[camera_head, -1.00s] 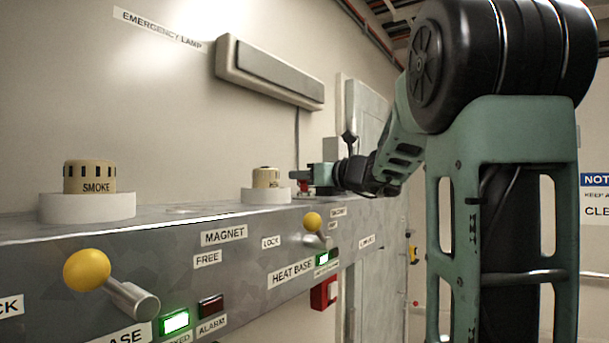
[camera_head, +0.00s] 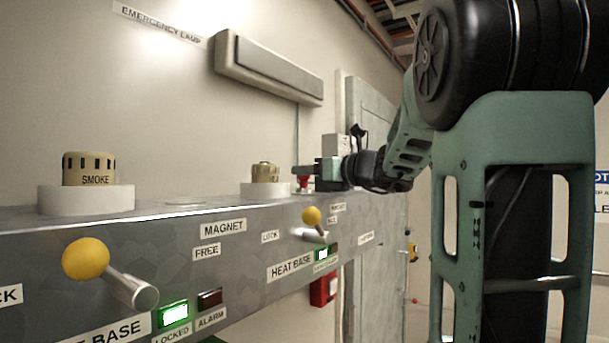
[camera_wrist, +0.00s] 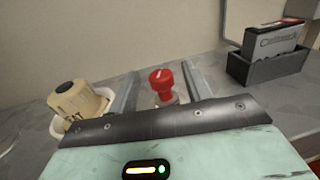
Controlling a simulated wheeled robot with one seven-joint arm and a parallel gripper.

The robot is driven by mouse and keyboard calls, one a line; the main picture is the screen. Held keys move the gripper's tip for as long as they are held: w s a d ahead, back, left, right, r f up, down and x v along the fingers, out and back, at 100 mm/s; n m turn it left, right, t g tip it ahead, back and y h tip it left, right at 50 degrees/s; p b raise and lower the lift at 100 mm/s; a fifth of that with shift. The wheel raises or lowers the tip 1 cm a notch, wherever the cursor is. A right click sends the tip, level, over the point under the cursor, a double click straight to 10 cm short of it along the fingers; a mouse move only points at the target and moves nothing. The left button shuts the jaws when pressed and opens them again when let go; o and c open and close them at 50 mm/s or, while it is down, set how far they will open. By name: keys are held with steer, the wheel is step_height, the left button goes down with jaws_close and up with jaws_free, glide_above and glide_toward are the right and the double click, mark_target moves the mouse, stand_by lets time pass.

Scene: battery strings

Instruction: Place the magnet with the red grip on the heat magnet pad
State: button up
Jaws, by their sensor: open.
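The magnet's red grip (camera_wrist: 162,84) stands upright on a pale metallic base in the wrist view. It shows as a small red shape under my fingers in the head view (camera_head: 304,182). My gripper (camera_wrist: 159,70) is open, its two fingers on either side of the red grip with a gap on each side. In the head view my gripper (camera_head: 302,171) is low over the far end of the grey console. A thin pale disc (camera_head: 185,204) lies on the console top between the two detectors; I cannot tell if it is the heat magnet pad.
A beige heat detector (camera_wrist: 78,101) on a white base is left of my gripper. A dark box in a grey holder (camera_wrist: 268,57) stands to the right. The smoke detector (camera_head: 89,170) is at the near end. Yellow-knobbed levers (camera_head: 86,259) stick out from the console front.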

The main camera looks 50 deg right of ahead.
steer(key=s+p, duration=0.2)
steer(key=s, duration=0.7)
steer(key=shift+s+a, duration=0.25)
steer(key=shift+s, duration=0.1)
stand_by(0.3)
